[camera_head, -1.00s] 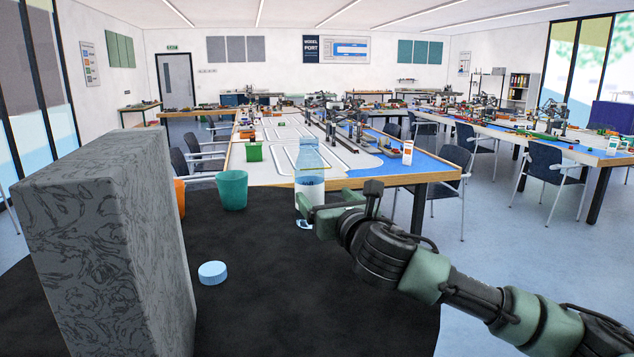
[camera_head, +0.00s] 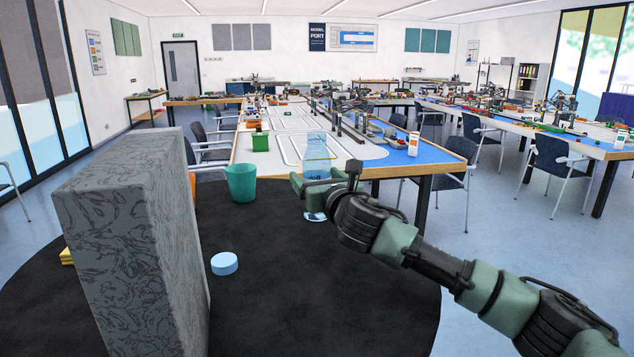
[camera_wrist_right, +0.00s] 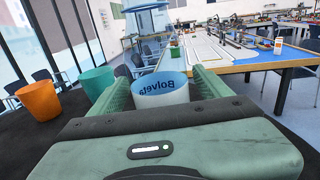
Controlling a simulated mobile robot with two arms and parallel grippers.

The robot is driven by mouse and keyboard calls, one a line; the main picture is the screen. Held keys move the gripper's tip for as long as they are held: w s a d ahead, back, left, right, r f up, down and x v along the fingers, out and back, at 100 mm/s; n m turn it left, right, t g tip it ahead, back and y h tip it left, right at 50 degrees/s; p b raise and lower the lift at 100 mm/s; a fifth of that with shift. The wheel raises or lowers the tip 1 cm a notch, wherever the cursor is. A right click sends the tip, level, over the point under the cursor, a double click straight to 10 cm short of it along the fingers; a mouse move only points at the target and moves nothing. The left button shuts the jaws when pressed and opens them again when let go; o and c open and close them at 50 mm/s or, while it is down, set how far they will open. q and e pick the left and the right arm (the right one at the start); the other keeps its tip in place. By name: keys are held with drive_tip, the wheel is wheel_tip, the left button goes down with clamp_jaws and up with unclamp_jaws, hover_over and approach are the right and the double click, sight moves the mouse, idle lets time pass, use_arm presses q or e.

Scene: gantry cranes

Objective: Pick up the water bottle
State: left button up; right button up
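The water bottle (camera_head: 317,151) is clear blue plastic and stands upright on the dark round table (camera_head: 270,310), near its far edge. My right gripper (camera_head: 318,186) is at the bottle, with one finger on each side of its body. In the right wrist view the bottle's label (camera_wrist_right: 162,90) shows between the two green fingers (camera_wrist_right: 160,92), with little or no visible gap. Whether the fingers press on it is unclear. The gripper hides part of the bottle's middle in the head view. My left gripper is out of view.
A tall grey patterned block (camera_head: 130,240) stands at the left of the table. A teal cup (camera_head: 241,183) is left of the bottle, and an orange cup (camera_wrist_right: 39,101) shows in the wrist view. A blue disc (camera_head: 224,263) lies nearer. The table's right front is clear.

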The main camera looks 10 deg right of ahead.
drive_tip(key=c, duration=1.5)
drive_tip(key=shift+o, duration=0.2)
drive_tip(key=shift+r, duration=0.2)
